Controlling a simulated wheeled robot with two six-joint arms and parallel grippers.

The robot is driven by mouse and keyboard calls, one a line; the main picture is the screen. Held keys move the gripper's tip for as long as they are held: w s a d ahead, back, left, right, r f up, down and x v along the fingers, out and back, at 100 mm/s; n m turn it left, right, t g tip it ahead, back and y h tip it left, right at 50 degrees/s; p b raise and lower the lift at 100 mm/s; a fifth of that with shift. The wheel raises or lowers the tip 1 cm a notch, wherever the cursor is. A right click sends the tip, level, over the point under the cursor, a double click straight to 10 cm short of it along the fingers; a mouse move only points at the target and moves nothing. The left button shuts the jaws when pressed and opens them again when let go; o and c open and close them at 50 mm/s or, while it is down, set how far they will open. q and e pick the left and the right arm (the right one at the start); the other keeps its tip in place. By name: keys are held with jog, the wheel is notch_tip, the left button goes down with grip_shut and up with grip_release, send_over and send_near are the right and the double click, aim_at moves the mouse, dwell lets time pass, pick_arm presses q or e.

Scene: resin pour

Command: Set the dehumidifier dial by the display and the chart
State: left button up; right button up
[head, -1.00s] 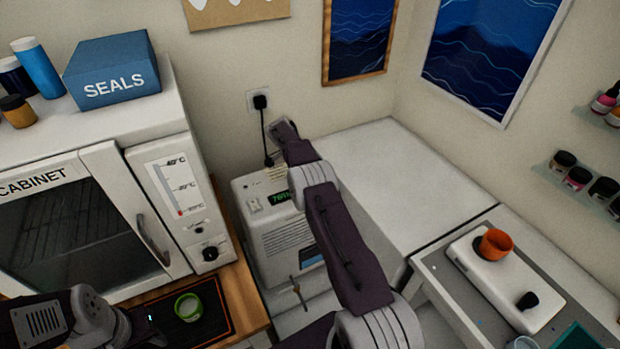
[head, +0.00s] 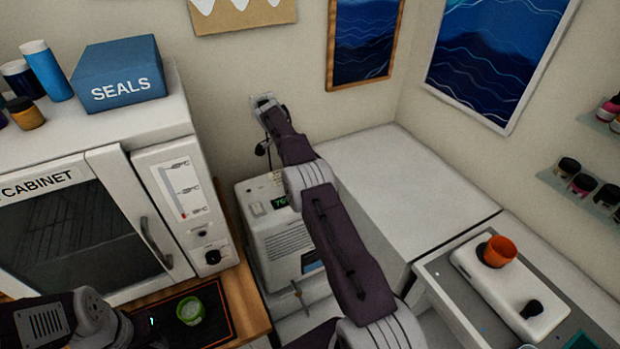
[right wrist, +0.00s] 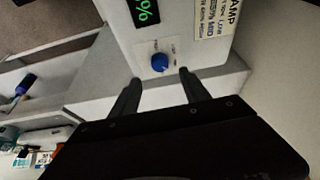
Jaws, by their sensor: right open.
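The white dehumidifier (head: 285,241) stands on the floor between the cabinet and the white counter. Its green display (head: 280,202) is partly behind my right arm; in the right wrist view the display (right wrist: 146,12) shows only a cropped number ending in a percent sign. The blue dial (right wrist: 160,62) sits below the display.
The cabinet (head: 165,205) stands left, with a SEALS box (head: 118,80) on top. A green cup (head: 190,309) stands on a dark mat beside my left gripper. The white counter (head: 410,190) is bare.

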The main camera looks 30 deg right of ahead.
jog(key=shift+a+r, duration=0.15)
jog(key=shift+r, duration=0.4)
